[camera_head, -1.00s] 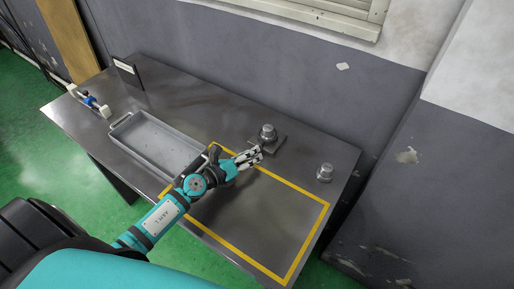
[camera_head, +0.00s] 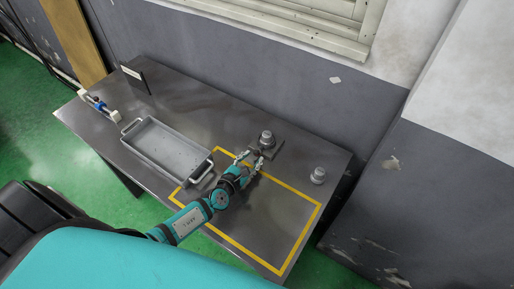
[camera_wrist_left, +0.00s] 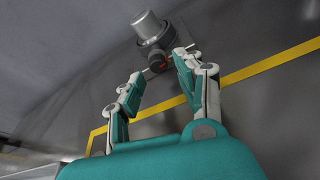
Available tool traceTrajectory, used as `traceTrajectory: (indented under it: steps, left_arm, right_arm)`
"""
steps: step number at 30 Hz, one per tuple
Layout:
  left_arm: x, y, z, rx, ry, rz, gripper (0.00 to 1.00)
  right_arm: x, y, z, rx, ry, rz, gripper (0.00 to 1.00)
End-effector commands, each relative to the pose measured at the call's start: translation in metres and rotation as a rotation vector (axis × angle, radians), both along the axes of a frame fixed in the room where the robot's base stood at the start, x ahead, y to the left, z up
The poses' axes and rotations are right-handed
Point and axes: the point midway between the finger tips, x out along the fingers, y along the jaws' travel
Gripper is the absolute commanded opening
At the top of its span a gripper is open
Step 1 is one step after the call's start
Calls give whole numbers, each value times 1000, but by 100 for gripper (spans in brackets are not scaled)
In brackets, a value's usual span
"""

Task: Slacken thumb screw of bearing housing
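The bearing housing (camera_head: 267,139) is a grey metal cylinder on a dark square plate at the back of the table. It also shows at the top of the left wrist view (camera_wrist_left: 150,30). On its near side is a small dark thumb screw (camera_wrist_left: 158,64) with a red mark. My left gripper (camera_head: 254,158) is just in front of the housing. In the left wrist view its two fingers (camera_wrist_left: 160,77) are apart, with the screw between and slightly beyond the tips. I cannot tell whether a finger touches it. My right gripper is not in view.
A grey tray (camera_head: 134,125) with handles stands left of a yellow taped rectangle (camera_head: 233,243) on the metal table. A second small metal cylinder (camera_head: 318,175) stands at right. A blue and white item (camera_head: 100,107) lies at far left. The taped area's right part is clear.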

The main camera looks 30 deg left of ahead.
Motion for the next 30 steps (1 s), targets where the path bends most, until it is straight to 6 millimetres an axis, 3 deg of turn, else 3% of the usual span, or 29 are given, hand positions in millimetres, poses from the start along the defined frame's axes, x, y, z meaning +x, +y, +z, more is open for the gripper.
traceTrajectory:
  steps: [26,30]
  left_arm:
    - [24,-3,-1,-6,2,0,37]
    - [24,-3,-1,-6,1,0,22]
  right_arm:
    - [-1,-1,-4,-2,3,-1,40]
    - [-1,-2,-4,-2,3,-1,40]
